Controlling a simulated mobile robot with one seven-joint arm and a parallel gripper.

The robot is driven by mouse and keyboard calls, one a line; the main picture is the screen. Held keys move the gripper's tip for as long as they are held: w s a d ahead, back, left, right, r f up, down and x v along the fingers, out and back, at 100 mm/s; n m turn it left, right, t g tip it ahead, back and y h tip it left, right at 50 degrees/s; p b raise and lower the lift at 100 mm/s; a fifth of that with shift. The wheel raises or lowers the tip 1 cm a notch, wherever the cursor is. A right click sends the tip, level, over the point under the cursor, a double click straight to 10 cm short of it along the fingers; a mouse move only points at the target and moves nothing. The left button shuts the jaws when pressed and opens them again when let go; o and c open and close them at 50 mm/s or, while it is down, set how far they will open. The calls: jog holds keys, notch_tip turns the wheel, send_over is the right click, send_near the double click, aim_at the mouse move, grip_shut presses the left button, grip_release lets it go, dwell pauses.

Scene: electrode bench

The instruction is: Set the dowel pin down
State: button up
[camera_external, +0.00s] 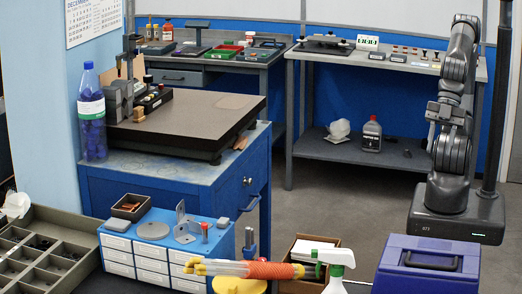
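My arm stands at the right on its dark base, folded upright beside the grey bench (340,56). The end of my arm, with my gripper (438,112), seems to be at the light grey part near the bench's right front edge. It is too small to tell whether the fingers are open or shut, or whether they hold anything. I cannot make out the dowel pin anywhere. Several small pieces and dark blocks (398,58) lie on the bench top, too small to name.
A digital display (367,42) and a dark fixture (325,44) stand on the bench. Its lower shelf (310,147) holds a grey bottle (372,134) and a crumpled white cloth (339,131). A blue cabinet with a dark surface plate (190,118) stands left.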

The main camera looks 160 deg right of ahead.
jog(key=w+d+m+t+h, duration=0.2)
jog(key=w+d+h, duration=0.1)
jog(key=w+d, duration=0.85)
jog(key=w+d+m+t+h, duration=0.1)
jog(key=w+d+h, duration=0.1)
jog(key=w+d, duration=0.95)
jog(key=t+y, duration=0.2)
jog(key=t, duration=0.1)
send_near(204, 230)
jog(key=w+f, duration=0.1)
jog(key=w, duration=0.1)
jog(key=w+d+f, duration=0.1)
jog(key=w+f, duration=0.1)
jog(key=shift+d+f, duration=0.15)
jog(key=shift+f, duration=0.1)
jog(key=shift+d+x, duration=0.2)
jog(key=shift+x, duration=1.1)
jog(key=shift+d+x, duration=0.2)
jog(key=shift+x, duration=1.05)
jog(key=shift+r, duration=0.2)
grip_shut()
